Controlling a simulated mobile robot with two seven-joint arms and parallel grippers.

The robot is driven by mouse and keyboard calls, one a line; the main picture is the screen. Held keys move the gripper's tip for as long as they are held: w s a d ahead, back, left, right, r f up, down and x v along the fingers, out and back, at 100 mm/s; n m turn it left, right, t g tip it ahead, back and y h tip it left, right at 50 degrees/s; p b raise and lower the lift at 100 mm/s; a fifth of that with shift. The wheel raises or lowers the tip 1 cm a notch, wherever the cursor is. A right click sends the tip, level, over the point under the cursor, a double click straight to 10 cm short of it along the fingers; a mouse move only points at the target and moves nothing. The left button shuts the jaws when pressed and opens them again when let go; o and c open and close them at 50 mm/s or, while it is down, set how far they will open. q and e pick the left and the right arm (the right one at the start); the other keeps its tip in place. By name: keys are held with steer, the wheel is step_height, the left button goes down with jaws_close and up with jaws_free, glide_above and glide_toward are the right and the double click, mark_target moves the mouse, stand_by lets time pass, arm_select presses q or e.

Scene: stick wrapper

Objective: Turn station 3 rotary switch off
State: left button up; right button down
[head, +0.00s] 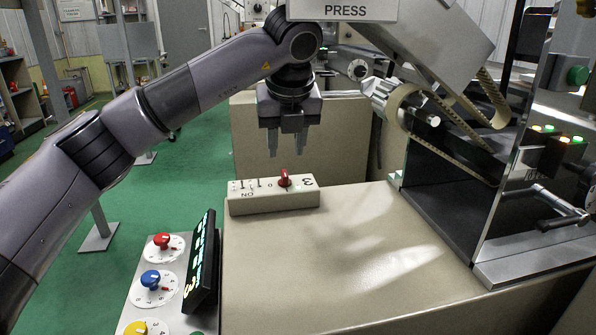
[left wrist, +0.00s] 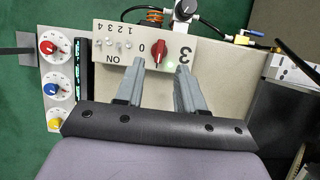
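The station 3 box (head: 247,206) is a beige block marked 3 on the counter's far left part. A red rotary switch (head: 284,179) stands on its top, with a 0 printed beside it. My left gripper (head: 287,151) points down above the box and the switch, apart from both. Its two fingers are spread with nothing between them. In the left wrist view the switch lies just beyond the gap between the fingertips (left wrist: 159,68). My right gripper is not in view.
Small numbered switches (left wrist: 114,46) marked ON share the box top. A panel with red (head: 161,241), blue (head: 151,280) and yellow (head: 138,328) knobs and a dark display (head: 203,262) stands at the left. Machinery (head: 455,170) stands at right. The counter's middle (head: 330,250) is clear.

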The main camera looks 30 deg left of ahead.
mark_target(285, 172)
arm_select(q)
steer(key=b+x, duration=0.1)
steer(key=x, duration=0.5)
steer(key=shift+w+f, duration=0.1)
steer(key=shift+f, duration=0.25)
jaws_close()
